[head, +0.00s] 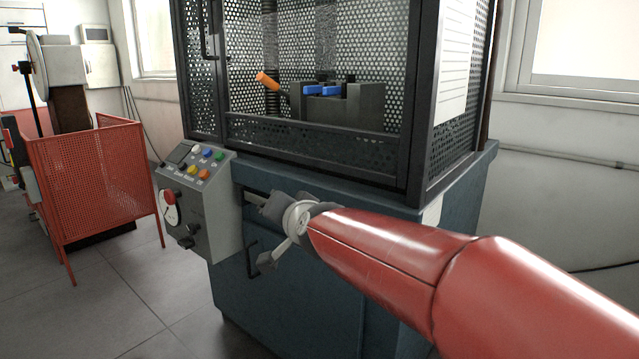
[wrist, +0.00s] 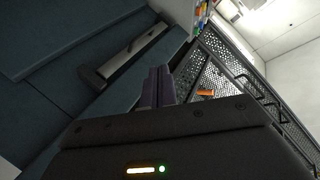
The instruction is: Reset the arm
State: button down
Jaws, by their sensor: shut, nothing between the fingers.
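My red arm (head: 400,255) reaches in from the lower right of the head view. My gripper (head: 258,199) is at its end, in front of the blue-grey machine cabinet, just right of the sloped control panel (head: 200,190). In the wrist view my gripper's dark fingers (wrist: 157,87) are together with nothing between them. Beyond them is the cabinet front with a recessed slot or handle (wrist: 130,48). I cannot tell whether the fingertips touch the cabinet.
A black mesh enclosure (head: 310,135) stands on the cabinet, with a grey fixture with blue parts (head: 322,90) and an orange handle (head: 267,81) behind the mesh. A red mesh barrier (head: 95,180) stands at the left. The floor (head: 125,290) between is clear.

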jog(key=s+d+f+n+g+h, duration=0.1)
jog(key=s+d+f+g+h, duration=0.1)
jog(key=s+d+f, duration=0.2)
jog(key=s+d+f+n+g+h+p, duration=0.1)
jog(key=s+d+f, duration=0.4)
jog(key=s+d, duration=0.5)
jog(key=s+d+f+n+g+h+p, duration=0.1)
jog(key=s+d+f+g+h, duration=0.2)
jog(key=s+d, duration=0.5)
jog(key=s+f+g, duration=0.1)
jog(key=s, duration=0.6)
jog(key=shift+f+g, duration=0.25)
jog(key=shift+g, duration=0.15)
jog(key=shift+s, duration=0.1)
